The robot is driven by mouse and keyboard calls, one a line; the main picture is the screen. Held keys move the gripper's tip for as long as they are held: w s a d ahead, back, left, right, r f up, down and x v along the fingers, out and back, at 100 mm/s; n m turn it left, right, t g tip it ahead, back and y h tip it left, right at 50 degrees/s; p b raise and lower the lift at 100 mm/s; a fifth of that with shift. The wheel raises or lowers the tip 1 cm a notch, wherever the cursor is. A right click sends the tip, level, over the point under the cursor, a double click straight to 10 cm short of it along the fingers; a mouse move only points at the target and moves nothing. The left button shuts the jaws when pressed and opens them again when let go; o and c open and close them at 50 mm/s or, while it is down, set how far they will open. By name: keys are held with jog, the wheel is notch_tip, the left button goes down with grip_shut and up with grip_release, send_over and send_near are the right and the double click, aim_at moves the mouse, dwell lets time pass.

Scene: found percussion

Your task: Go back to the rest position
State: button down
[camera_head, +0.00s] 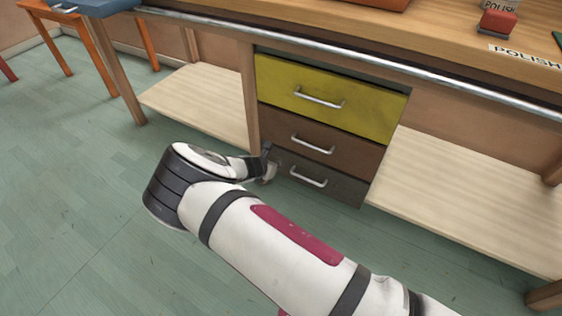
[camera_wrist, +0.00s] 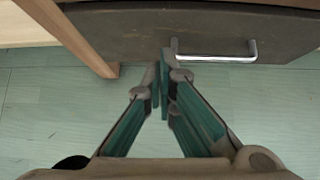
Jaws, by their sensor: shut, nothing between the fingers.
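My arm reaches from the lower right in the head view, low in front of a wooden bench. My gripper (camera_head: 267,168) is near the left end of the bottom grey drawer (camera_head: 322,181), partly hidden by my wrist. In the wrist view my gripper (camera_wrist: 162,75) is shut and empty, its fingertips just left of the drawer's handle (camera_wrist: 215,57). Whether the tips touch the handle, I cannot tell. The brown middle drawer (camera_head: 335,147) and the yellow top drawer (camera_head: 355,115) stand above it. All three drawers look closed.
The bench has a metal rail (camera_head: 330,55) along its front edge. Pale low shelves flank the drawers, one at left (camera_head: 200,105) and one at right (camera_head: 470,195). An orange-legged table (camera_head: 95,45) stands at back left. The green floor (camera_head: 70,200) at left is clear.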

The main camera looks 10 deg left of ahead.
jog(key=shift+p+v, duration=0.65)
jog(key=shift+v, duration=1.75)
jog(key=d+r+m+g+h, duration=0.2)
jog(key=d+r+m+g, duration=0.1)
jog(key=d+r+m, duration=1.05)
jog(key=s+d+r+m+g, duration=0.1)
jog(key=s+d+r+m, duration=0.1)
jog(key=s+d+r, duration=0.3)
jog(key=s+d+r+m+g+y, duration=0.1)
jog(key=s+d+r+m+g, duration=0.15)
jog(key=r, duration=0.55)
jog(key=s+d+r+m, duration=0.2)
jog(key=d+r, duration=0.3)
jog(key=r, duration=0.1)
jog(key=s+d+r+m+g+y, duration=0.1)
jog(key=s+d+r+m, duration=0.3)
jog(key=s, duration=0.5)
jog(key=s+d+r+m+g+y, duration=0.1)
jog(key=s+d+r+m+y, duration=0.15)
jog(key=s+r, duration=0.5)
jog(key=s+m, duration=0.6)
jog(key=s, duration=1.3)
notch_tip(320, 180, up, 30)
jog(key=t+p, duration=0.4)
jog(key=p, duration=2.5)
jog(key=shift+w+d+y, duration=0.2)
jog(key=shift+w+y, duration=0.15)
